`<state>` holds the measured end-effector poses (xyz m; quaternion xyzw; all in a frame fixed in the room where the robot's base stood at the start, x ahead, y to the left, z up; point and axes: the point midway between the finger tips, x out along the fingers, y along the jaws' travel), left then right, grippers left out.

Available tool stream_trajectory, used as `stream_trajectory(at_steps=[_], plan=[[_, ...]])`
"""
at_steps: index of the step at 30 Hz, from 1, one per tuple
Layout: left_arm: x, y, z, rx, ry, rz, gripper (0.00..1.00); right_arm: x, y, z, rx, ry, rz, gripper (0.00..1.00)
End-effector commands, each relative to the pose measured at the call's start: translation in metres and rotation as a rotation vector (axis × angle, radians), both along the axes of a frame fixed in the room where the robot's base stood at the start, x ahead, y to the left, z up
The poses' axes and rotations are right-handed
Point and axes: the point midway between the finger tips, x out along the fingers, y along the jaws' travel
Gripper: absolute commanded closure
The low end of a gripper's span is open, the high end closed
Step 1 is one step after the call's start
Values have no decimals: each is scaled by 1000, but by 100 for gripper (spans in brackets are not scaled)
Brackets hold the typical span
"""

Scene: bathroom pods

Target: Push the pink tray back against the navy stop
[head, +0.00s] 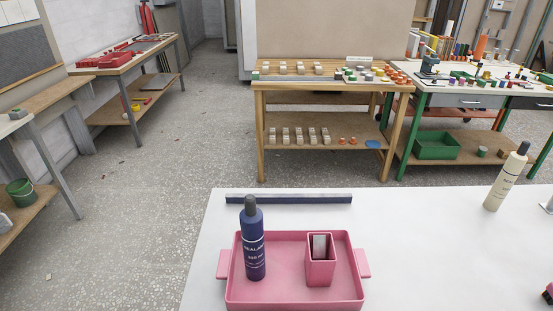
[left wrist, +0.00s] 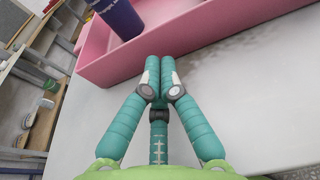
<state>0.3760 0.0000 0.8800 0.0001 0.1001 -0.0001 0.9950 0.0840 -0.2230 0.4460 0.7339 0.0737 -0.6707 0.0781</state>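The pink tray (head: 287,262) lies on the white table with a handle at each side. A navy bottle (head: 254,246) and a pink square cup (head: 320,265) with a grey item inside stand in it. The navy stop (head: 289,199) is a long low bar behind the tray, with a strip of bare table between them. In the left wrist view my left gripper (left wrist: 160,62) has its fingers together, empty, close to the outer wall of the pink tray (left wrist: 115,62). I cannot tell if they touch. My right gripper is in neither view.
A cream bottle (head: 507,178) stands on the table (head: 420,250) at the right, clear of the tray. A small dark and pink object (head: 548,292) is cut off at the right edge. Workbenches with many small items stand beyond the table.

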Motion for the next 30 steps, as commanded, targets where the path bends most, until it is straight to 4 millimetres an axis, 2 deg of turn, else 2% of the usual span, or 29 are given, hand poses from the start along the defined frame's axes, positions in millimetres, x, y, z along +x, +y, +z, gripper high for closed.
stream_trajectory(at_steps=[18,30], plan=[[11,0,0,0,0,0,100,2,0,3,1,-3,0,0],[-30,0,17,1,2,-1,100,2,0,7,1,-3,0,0]])
